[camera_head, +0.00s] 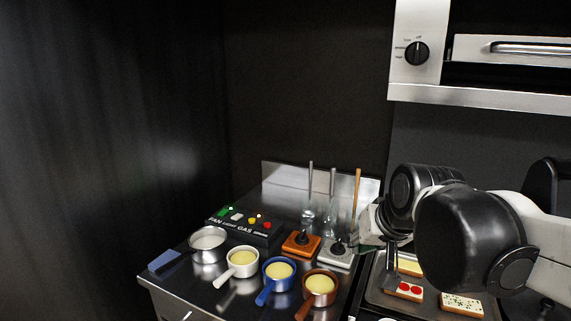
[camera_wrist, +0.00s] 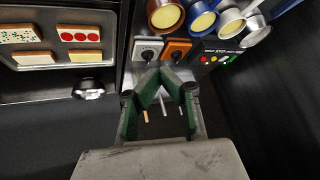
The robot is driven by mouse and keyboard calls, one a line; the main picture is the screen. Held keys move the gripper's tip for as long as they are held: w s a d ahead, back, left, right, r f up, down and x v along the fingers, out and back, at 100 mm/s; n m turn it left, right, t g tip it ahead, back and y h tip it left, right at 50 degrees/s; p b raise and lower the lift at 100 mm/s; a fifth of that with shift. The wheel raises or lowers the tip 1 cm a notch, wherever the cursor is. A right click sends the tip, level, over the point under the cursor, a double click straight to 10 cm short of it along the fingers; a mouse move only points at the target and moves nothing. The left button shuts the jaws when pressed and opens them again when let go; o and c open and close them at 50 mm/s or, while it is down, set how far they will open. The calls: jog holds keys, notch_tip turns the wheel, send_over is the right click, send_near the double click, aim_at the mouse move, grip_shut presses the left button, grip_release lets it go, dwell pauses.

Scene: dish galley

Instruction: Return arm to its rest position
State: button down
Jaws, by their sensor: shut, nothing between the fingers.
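My gripper (camera_wrist: 163,72) shows in the wrist view with its green-lined fingers meeting at the tips, shut and empty. It points down over the counter's back part, close to the grey knob box (camera_wrist: 147,50) and the orange knob box (camera_wrist: 177,48). In the head view my arm comes in from the right, and its black joints hide much of the gripper, which hangs between the counter and the tray (camera_head: 377,291). Several upright utensils (camera_head: 333,195) stand left of my arm; their tips show through the gap behind the fingertips in the wrist view.
A white pan (camera_head: 243,262), a blue pan (camera_head: 279,271) and a brown pan (camera_head: 320,285) with yellow contents line the counter front, beside a steel pan (camera_head: 208,242). A control panel (camera_head: 245,226) stands behind. Topped bread slices (camera_head: 462,305) lie on the tray. A steel oven (camera_head: 480,97) hangs above.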

jog(key=s+d+f, duration=0.2)
jog(key=s+f, duration=0.2)
jog(key=s, duration=0.3)
jog(key=s+d+f+h, duration=0.1)
jog(key=s+d+f, duration=0.1)
jog(key=s, duration=0.5)
jog(key=shift+s+d+f+h+b, duration=0.3)
jog(key=shift+s+d+f+b, duration=0.15)
jog(key=shift+f, duration=0.45)
